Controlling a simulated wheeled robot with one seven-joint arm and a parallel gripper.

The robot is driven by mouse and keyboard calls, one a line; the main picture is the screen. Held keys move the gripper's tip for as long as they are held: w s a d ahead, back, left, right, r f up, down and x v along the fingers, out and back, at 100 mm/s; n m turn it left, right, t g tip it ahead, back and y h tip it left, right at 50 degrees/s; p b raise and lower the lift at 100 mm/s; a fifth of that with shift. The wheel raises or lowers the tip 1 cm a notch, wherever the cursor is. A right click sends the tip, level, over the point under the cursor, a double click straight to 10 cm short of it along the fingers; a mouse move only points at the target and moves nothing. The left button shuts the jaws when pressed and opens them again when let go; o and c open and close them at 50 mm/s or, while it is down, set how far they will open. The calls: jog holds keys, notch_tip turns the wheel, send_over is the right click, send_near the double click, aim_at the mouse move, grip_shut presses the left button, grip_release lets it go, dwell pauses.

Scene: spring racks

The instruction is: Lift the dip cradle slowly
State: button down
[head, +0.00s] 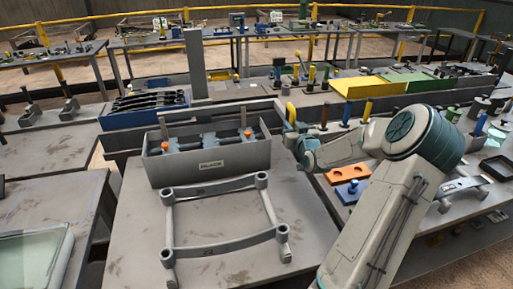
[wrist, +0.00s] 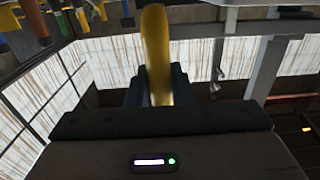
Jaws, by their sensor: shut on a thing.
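My gripper (wrist: 158,88) is shut on a yellow handle (wrist: 156,45), which stands up between the two dark fingers in the wrist view. In the head view the yellow piece (head: 291,112) shows at the end of my arm, by the right end of a grey box. My fingers are small there and partly hidden. I cannot tell whether the handle belongs to the dip cradle. A grey open frame with round corner posts (head: 221,240) lies on the near table, apart from my gripper. The grey box (head: 208,165) behind it holds dark parts and two orange-topped pieces.
The near table (head: 135,255) has bare room left of the frame. A blue tray of black parts (head: 147,105) sits behind. An orange block (head: 347,174) and a blue block (head: 350,191) lie right of my gripper. A grey post (head: 195,65) rises behind the box.

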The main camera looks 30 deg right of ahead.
jog(key=shift+w+r+p, duration=0.15)
jog(key=shift+r+p, duration=3.3)
jog(key=shift+r, duration=3.5)
jog(key=c, duration=1.1)
grip_release()
jog(key=shift+o, duration=0.7)
jog(key=shift+f, duration=0.25)
jog(key=v, duration=0.7)
jog(key=shift+f, duration=0.1)
